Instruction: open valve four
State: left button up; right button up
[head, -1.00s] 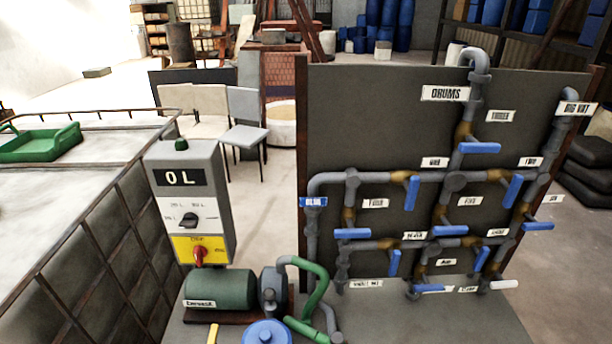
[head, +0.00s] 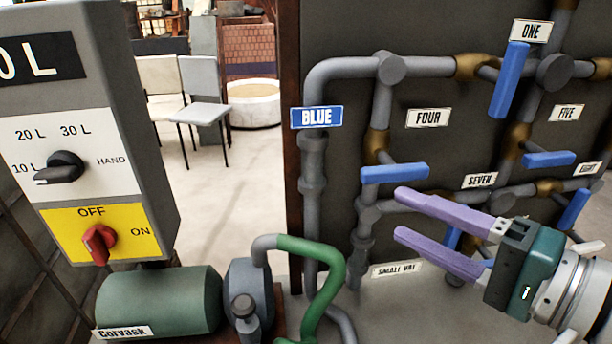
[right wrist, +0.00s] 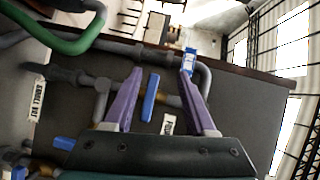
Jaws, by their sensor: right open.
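The "FOUR" label (head: 428,118) is on the dark board, beside a vertical pipe with a brass valve body (head: 376,145). Valve four's blue lever (head: 395,173) lies level, crosswise to that pipe. My right gripper (head: 400,214) is open and empty, its purple fingers pointing left just below the lever in the head view. In the right wrist view, the blue lever (right wrist: 150,97) shows between the two spread fingers (right wrist: 162,74), with the "FOUR" label (right wrist: 168,124) beside it. I cannot tell any contact. My left gripper is out of view.
The blue "BLUE" label (head: 316,117) is left of the valve. The control box (head: 80,150), green pump motor (head: 160,303) and green hose (head: 322,285) stand at the left.

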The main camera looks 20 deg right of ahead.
aim_at(401, 176)
jog(key=w+d+f+m+t+h+b, duration=0.1)
jog(key=d+f+m+t+h+b, duration=0.15)
jog(key=d, duration=0.45)
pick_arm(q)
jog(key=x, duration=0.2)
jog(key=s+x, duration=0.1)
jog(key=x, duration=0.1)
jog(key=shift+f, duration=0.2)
pick_arm(e)
jog(key=shift+m, duration=0.35)
jog(key=w, duration=0.3)
jog(key=w+a, duration=0.1)
jog(key=w, duration=0.2)
jog(key=w+r, duration=0.1)
jog(key=w, duration=0.3)
jog(key=shift+a, duration=0.4)
jog(key=shift+c, duration=0.2)
grip_shut()
